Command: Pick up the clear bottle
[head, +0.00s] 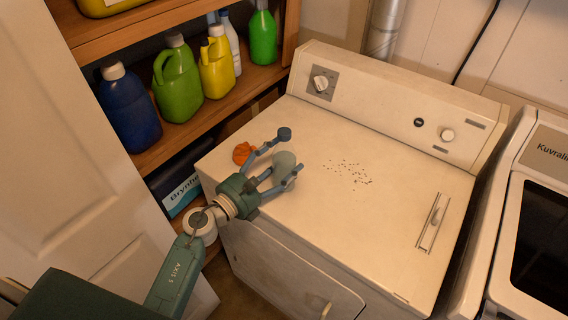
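The clear bottle (286,163) is a pale, see-through grey shape on the top of the white machine (330,210), near its left side. My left gripper (284,156) reaches in from the lower left with its blue fingers spread. The bottle shows between the fingers. The upper finger stands apart from it, while the lower finger crosses in front of its lower part, so contact there is unclear. An orange object (242,152) lies just left of the fingers; I cannot tell whether it belongs to the bottle. My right gripper is out of view.
Wooden shelves (160,148) at the left hold blue, green, yellow and white bottles. Dark specks (350,172) lie right of the gripper, and the machine top beyond is clear. A control panel (395,100) rises at the back. A second machine (535,220) stands at the right.

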